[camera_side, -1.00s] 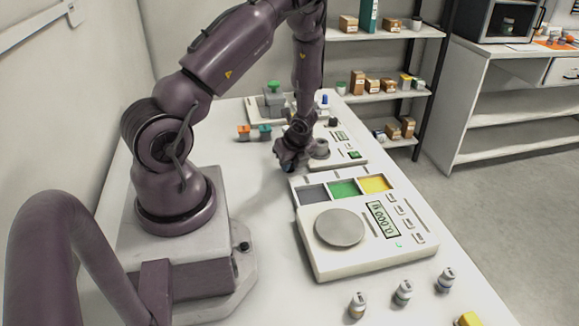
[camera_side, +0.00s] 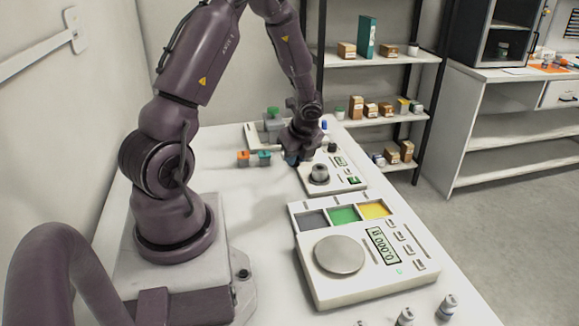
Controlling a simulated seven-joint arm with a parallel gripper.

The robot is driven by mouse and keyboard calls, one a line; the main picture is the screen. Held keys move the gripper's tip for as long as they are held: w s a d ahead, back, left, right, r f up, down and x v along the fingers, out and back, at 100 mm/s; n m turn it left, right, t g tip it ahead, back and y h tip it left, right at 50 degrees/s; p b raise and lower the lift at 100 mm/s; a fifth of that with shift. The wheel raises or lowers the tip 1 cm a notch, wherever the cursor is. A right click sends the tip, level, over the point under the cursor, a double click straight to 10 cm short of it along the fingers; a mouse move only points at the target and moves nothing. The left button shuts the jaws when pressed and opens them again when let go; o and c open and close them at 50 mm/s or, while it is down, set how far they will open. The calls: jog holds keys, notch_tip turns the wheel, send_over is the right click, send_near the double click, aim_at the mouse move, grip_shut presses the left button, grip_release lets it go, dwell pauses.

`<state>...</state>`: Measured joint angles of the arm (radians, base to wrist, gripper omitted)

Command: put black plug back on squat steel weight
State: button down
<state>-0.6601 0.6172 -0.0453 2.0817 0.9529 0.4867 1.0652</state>
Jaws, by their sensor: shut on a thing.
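The squat steel weight (camera_side: 319,174) is a low grey cylinder with a narrower top, standing upright on the small white scale (camera_side: 345,185). My gripper (camera_side: 292,158) is to the left of and behind the weight, low near the small scale's left back corner and apart from the weight. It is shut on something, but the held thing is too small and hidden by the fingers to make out.
An orange block (camera_side: 243,158) and a teal block (camera_side: 264,158) lie left of my gripper. A device with a green knob (camera_side: 273,113) stands behind. The large scale (camera_side: 365,285) is in front, with several small bottles nearby. The table's left middle is clear.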

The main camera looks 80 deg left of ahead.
notch_tip(320, 180, up, 3)
send_over(318, 166)
jog(key=d, duration=0.1)
jog(key=shift+w+d+f, duration=0.1)
jog(key=shift+f, duration=1.45)
jog(key=shift+w+d+f, duration=0.1)
jog(key=shift+f, duration=1.45)
jog(key=shift+f, duration=0.15)
jog(key=shift+c, duration=2.3)
grip_release()
notch_tip(318, 166, up, 7)
